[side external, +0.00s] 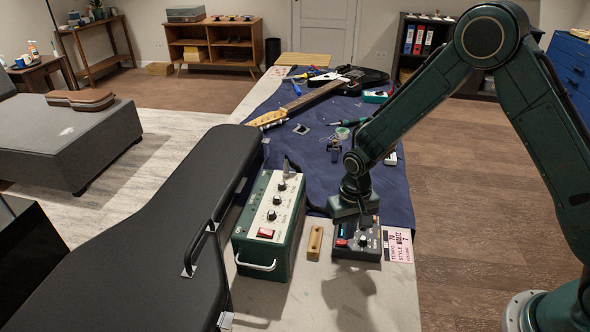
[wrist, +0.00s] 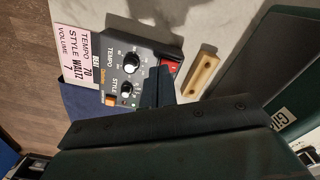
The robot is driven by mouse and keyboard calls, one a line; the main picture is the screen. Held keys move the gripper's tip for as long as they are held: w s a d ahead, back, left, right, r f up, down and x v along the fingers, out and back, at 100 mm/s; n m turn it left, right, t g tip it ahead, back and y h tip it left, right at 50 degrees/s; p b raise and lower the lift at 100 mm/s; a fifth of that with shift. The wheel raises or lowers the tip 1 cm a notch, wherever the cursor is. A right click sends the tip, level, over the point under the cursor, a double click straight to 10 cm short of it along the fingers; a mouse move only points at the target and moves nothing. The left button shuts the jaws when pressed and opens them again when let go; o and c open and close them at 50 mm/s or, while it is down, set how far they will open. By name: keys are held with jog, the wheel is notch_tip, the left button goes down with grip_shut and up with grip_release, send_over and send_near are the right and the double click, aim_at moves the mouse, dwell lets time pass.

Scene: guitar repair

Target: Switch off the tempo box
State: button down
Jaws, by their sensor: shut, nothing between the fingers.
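The tempo box (side external: 368,252) is a small dark box on the bench's pale near end. In the wrist view the tempo box (wrist: 112,45) shows knobs marked TEMPO and STYLE, an orange button (wrist: 112,99) and a red switch (wrist: 172,66). The red switch also shows in the side view (side external: 341,243). My gripper (side external: 352,218) is over the box's far part, shut and empty. In the wrist view its fingertips (wrist: 162,86) are close to the red switch and hide part of the box. I cannot tell whether they touch it, or the switch's position.
A green box (side external: 266,225) with knobs, a red switch and a handle stands left of the tempo box. A small wooden block (side external: 314,243) lies between them. A pink card (side external: 399,245) lies right.

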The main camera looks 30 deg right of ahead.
jog(key=shift+f, duration=1)
dwell(1.0)
notch_tip(320, 180, up, 7)
dwell(1.3)
jog(key=shift+r, duration=0.1)
jog(key=s+d+r+t, duration=0.1)
jog(key=s+r, duration=0.2)
jog(key=r, duration=0.3)
jog(key=s+d+r+n+t, duration=0.1)
jog(key=s+d+r, duration=0.1)
jog(key=r, duration=0.4)
jog(key=s+d+r+t, duration=0.1)
jog(key=s+r, duration=0.2)
jog(key=r, duration=0.3)
jog(key=s+d+r+n+t, duration=0.1)
jog(key=s+r, duration=0.2)
jog(key=s, duration=0.5)
jog(key=s+d+r+n+t, duration=0.1)
jog(key=s+r, duration=0.3)
jog(key=s, duration=0.4)
jog(key=shift+s+d+t, duration=0.3)
jog(key=shift+d, duration=0.3)
